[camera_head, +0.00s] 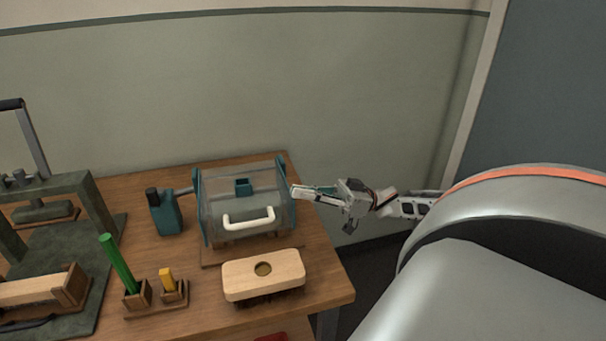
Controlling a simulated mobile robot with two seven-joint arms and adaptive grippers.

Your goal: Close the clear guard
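The clear guard (222,205) is a see-through cover between two teal end plates on a machine on the wooden table. Its white handle (248,219) is on the front side, low and near the machine's base. I cannot tell if the guard's lower edge is fully seated. Through it a small teal block (243,187) shows. My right gripper (303,192) comes in from the right, beside the guard's right end plate, with its fingers pointing left. It is not on the handle. Whether its fingers touch the end plate or are parted is unclear. My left gripper is not in view.
A pale wooden brush block (285,268) with a round hole lies in front of the guard. A teal bottle-like unit (165,212) stands left of it. A green rod (117,264) and a yellow piece (167,279) stand in wooden holders. A dark press frame (95,215) is at left.

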